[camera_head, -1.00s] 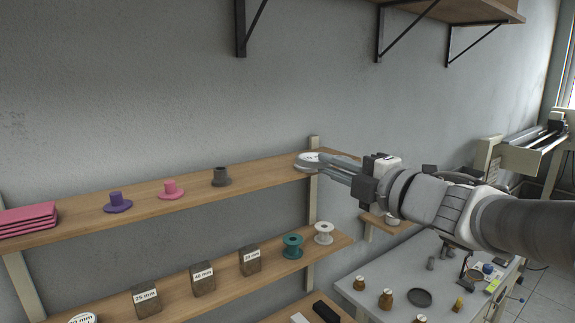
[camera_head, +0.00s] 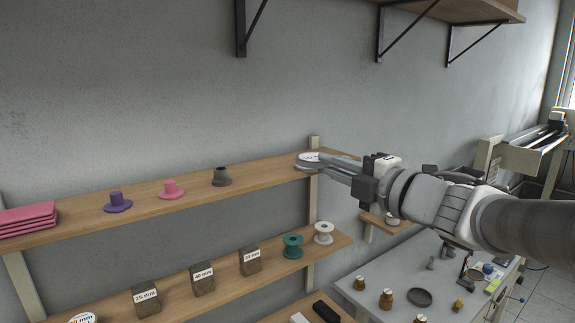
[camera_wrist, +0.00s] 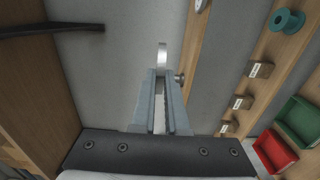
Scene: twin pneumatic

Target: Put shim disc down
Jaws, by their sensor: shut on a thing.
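The shim disc (camera_wrist: 162,57) is a thin silver-grey disc, seen partly edge-on at my fingertips in the wrist view. My gripper (camera_wrist: 160,78) is shut on it. In the head view my gripper (camera_head: 335,164) reaches in from the right to the right end of the upper shelf (camera_head: 265,172). A round white marked plate (camera_head: 309,157) lies there, partly hidden by my fingers, and shows at the top edge of the wrist view (camera_wrist: 201,4). I cannot tell whether the shim disc touches the shelf or the plate.
A grey flanged piece (camera_head: 221,178), pink and purple ones (camera_head: 118,203) and pink pads (camera_head: 27,219) stand along the upper shelf. The lower shelf holds labelled blocks, a teal spool (camera_head: 292,246) and a white spool (camera_head: 323,234). A shelf post (camera_head: 313,190) stands close by.

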